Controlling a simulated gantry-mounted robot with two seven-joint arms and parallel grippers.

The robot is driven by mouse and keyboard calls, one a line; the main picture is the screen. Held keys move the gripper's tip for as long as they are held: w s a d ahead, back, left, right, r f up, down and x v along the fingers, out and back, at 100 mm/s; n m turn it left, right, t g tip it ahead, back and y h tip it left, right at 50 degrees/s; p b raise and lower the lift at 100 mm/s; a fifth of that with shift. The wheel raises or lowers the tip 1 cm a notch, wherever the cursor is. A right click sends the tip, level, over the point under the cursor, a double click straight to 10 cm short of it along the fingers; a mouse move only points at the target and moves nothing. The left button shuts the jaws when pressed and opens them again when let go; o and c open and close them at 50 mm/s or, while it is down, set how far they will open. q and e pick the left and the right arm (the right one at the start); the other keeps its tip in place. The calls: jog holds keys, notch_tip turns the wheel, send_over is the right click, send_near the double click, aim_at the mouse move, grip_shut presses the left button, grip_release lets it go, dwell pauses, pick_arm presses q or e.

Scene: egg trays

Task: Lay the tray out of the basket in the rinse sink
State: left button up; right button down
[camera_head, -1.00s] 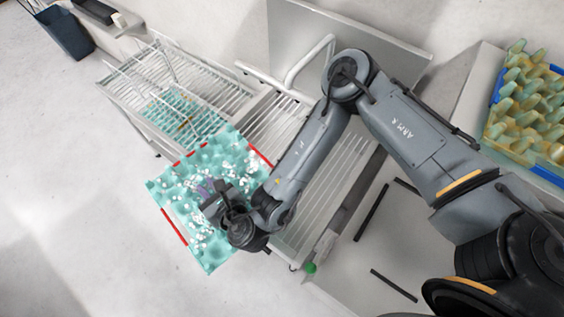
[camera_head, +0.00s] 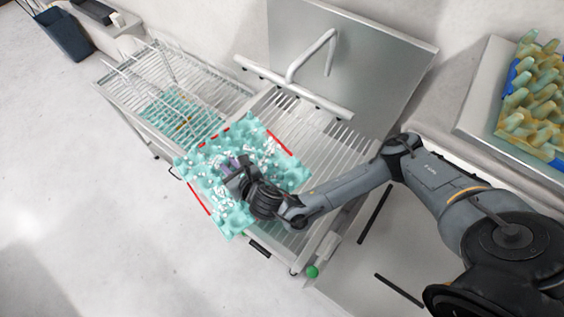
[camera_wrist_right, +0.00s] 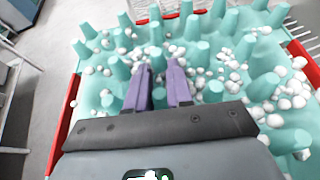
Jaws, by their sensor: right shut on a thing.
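The teal egg tray (camera_head: 285,172) has red edge strips and many white bits scattered over it. My right gripper (camera_head: 232,166) is shut on it and holds it over the front left part of the slatted sink top. In the right wrist view the purple fingers of the gripper (camera_wrist_right: 160,80) reach down among the pegs of the tray (camera_wrist_right: 265,88); the exact grip point is hard to see. The wire basket (camera_head: 215,92) stands to the left of the sink, with more teal tray material (camera_head: 165,110) inside. The rinse sink (camera_head: 335,150) has a slatted top and a faucet. My left gripper is not in view.
The grey faucet (camera_head: 305,58) rises at the back of the sink before a metal splash panel (camera_head: 375,65). A yellow-green tray stack with blue edges (camera_head: 535,95) sits on a counter at right. The slats right of the held tray are clear.

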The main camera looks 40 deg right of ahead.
jog(key=d+f+b, duration=0.1)
jog(key=d+f, duration=0.1)
jog(key=d, duration=0.3)
jog(key=d+f+m+h+b, duration=0.1)
jog(key=d+f, duration=0.2)
jog(key=d, duration=0.3)
jog(key=d+f+h+b, duration=0.1)
jog(key=d+f, duration=0.1)
jog(key=d, duration=0.3)
jog(key=shift+d+f+m, duration=0.35)
jog(key=shift+f+m, duration=0.05)
jog(key=shift+w+f, duration=0.1)
jog(key=shift+f, duration=2.4)
jog(key=c, duration=1)
grip_release()
